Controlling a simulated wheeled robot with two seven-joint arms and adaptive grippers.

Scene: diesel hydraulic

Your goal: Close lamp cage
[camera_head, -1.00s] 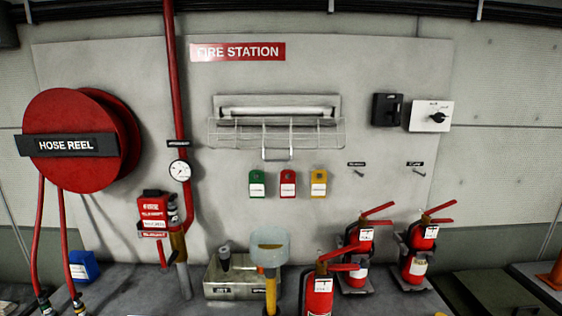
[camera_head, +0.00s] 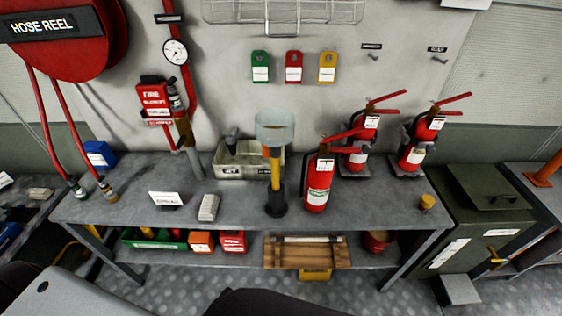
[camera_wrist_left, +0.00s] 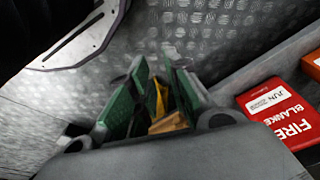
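The lamp cage (camera_head: 285,11), a wire basket on the back wall, shows only its lower part at the top edge of the head view. The lamp behind it is out of frame, and I cannot tell how the cage sits against its mount. The body of my left gripper (camera_wrist_left: 152,105) fills the bottom of the left wrist view, with dark green slanted pieces in front of it. My left gripper is low, far from the cage. My right gripper is not in view.
A grey workbench (camera_head: 345,225) stands below the cage. It holds a funnel on a stand (camera_head: 276,130), a metal tray (camera_head: 230,172) and red extinguishers (camera_head: 319,182). A hose reel (camera_head: 105,45) is at left. A red fire blanket box (camera_wrist_left: 275,107) lies near my left gripper.

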